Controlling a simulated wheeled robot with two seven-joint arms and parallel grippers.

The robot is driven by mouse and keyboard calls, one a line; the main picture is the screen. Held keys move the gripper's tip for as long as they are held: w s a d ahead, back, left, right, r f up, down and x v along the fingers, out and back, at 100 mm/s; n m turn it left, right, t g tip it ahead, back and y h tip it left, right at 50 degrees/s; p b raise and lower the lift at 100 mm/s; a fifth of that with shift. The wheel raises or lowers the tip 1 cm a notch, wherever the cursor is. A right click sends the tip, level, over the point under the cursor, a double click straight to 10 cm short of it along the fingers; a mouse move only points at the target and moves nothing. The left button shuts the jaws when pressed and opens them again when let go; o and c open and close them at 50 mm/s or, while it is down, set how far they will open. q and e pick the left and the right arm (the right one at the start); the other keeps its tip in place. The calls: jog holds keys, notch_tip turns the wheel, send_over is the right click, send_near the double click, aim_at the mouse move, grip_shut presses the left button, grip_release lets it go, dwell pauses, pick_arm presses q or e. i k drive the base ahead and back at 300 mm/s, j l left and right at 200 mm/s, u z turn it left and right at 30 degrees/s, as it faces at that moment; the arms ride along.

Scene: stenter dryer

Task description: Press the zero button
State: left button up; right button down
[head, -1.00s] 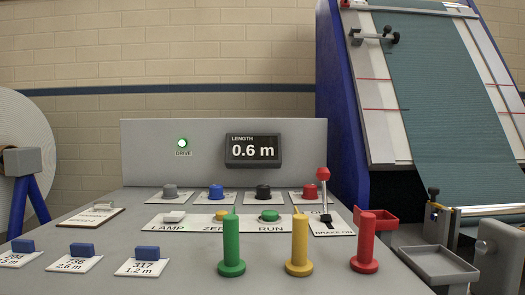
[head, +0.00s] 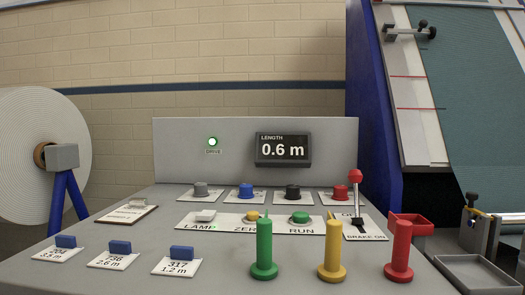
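The zero button is a small yellow button (head: 252,216) on the white label strip of the grey console, above the printed word "ZERO". It sits between the white lamp button (head: 205,215) and the green run button (head: 300,217). A green peg (head: 264,250) stands in front of it, slightly to the right, and hides part of its label. The length display (head: 283,149) reads 0.6 m. Neither of my grippers shows in the head view.
A yellow peg (head: 332,255) and a red peg (head: 400,255) stand at the console's front. Grey, blue, black and red knobs line the row behind. A red-topped brake lever (head: 355,178) stands at right. Several blue-clipped tags (head: 120,247) lie front left.

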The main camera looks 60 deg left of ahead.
aim_at(252, 215)
jog(key=u, duration=1.05)
jog(key=k+u, duration=0.1)
jog(key=k, duration=0.4)
